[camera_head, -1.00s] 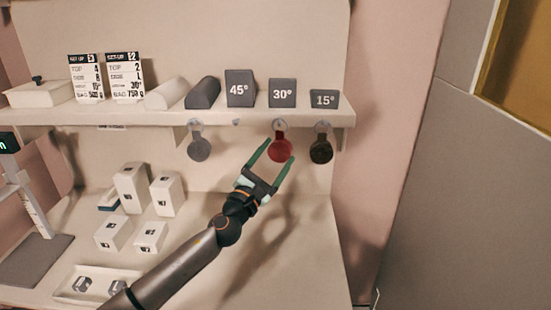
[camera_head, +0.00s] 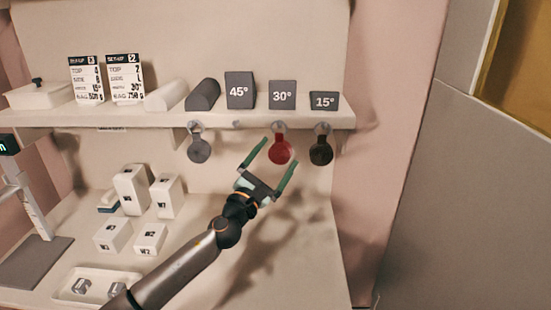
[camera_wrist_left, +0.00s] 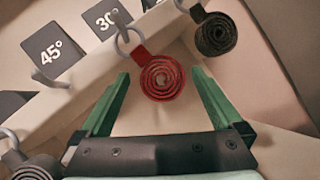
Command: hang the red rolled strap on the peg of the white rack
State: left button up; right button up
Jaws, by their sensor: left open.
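The red rolled strap (camera_head: 279,150) hangs by a ring from a peg on the front edge of the white rack's shelf (camera_head: 340,116), under the 30° block. It also shows in the left wrist view (camera_wrist_left: 161,77), its spiral face towards the camera. My left gripper (camera_head: 279,154) is open and empty. Its green fingers lie to either side of the strap in the left wrist view (camera_wrist_left: 161,92), with no visible contact. An empty peg (camera_head: 237,124) sits left of the red strap; it also shows in the left wrist view (camera_wrist_left: 50,80). My right gripper is out of view.
A grey rolled strap (camera_head: 198,151) hangs to the left and a black one (camera_head: 321,150) close on the right. Angle blocks, including the 45° block (camera_head: 240,90), stand on the shelf above. White boxes (camera_head: 131,188) and a small tray (camera_head: 62,287) are on the counter below.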

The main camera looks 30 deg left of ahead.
pick_arm(q)
jog(key=shift+s+f, duration=0.25)
jog(key=shift+s, duration=0.15)
jog(key=b+v, duration=0.3)
jog(key=v, duration=0.8)
jog(key=shift+s, duration=0.3)
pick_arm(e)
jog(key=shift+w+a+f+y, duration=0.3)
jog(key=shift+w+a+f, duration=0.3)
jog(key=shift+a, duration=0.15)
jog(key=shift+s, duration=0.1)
